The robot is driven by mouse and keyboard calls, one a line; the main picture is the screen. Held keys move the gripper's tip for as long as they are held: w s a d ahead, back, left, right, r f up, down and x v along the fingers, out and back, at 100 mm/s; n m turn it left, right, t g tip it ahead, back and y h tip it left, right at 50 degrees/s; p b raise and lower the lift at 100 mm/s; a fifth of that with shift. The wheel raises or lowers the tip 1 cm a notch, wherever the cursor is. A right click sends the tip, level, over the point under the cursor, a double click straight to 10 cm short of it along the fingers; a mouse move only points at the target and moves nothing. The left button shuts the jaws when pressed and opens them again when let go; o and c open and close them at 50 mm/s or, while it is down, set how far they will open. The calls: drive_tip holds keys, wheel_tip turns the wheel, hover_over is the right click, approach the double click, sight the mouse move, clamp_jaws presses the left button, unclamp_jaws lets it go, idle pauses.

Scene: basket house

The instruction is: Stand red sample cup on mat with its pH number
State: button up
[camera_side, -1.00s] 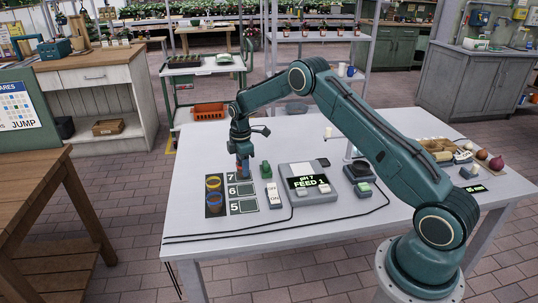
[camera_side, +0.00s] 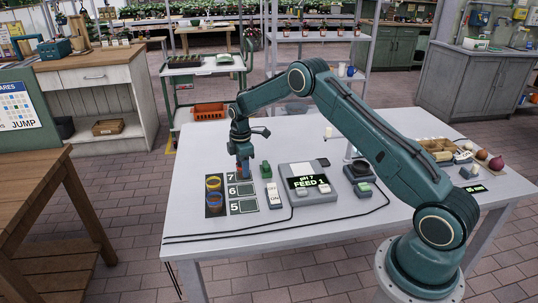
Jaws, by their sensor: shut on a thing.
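My gripper (camera_side: 242,164) points down at the back left of the white table and is shut on the red sample cup (camera_side: 243,172). Only a small part of the cup shows below the fingers. The cup is at the mat marked 7 (camera_side: 231,177); I cannot tell whether its base touches it. The mats marked 6 (camera_side: 241,190) and 5 (camera_side: 244,207) lie in front of it. The meter's display (camera_side: 307,182) reads "pH 7 FEED 1".
A green block (camera_side: 266,170) and a white ON switch (camera_side: 274,195) are close on the right. Black cables cross the table's front.

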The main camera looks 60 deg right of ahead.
drive_tip(key=o, duration=1.6)
drive_tip(key=shift+r, duration=0.15)
drive_tip(key=shift+r, duration=2.35)
drive_tip(key=shift+r, duration=0.1)
wheel_tip(320, 180, up, 3)
drive_tip(key=shift+f, duration=0.1)
